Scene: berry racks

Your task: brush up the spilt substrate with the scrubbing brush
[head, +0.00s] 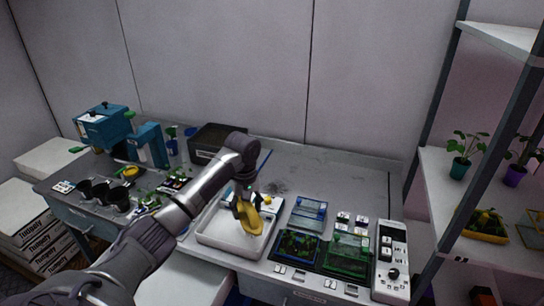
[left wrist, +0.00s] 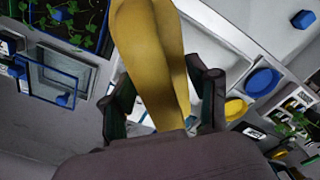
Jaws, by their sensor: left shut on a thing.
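My left gripper (head: 243,203) is shut on a long yellow object, which looks like the scrubbing brush (head: 251,219). It holds the brush over the white tray (head: 205,237). In the left wrist view the yellow brush (left wrist: 150,60) runs up from between the two dark fingers (left wrist: 162,112); its bristles cannot be made out. A dark smudge of spilt substrate (head: 276,187) lies on the grey bench top behind the tray, apart from the brush. My right gripper is not in view.
Right of the tray are a blue-framed clear box (head: 308,213), dark planted trays (head: 346,256) and a white control panel (head: 391,262). A black box (head: 218,138) stands at the back. Black pots (head: 101,192) and a blue machine (head: 103,128) are at left. The bench's back right (head: 350,185) is clear.

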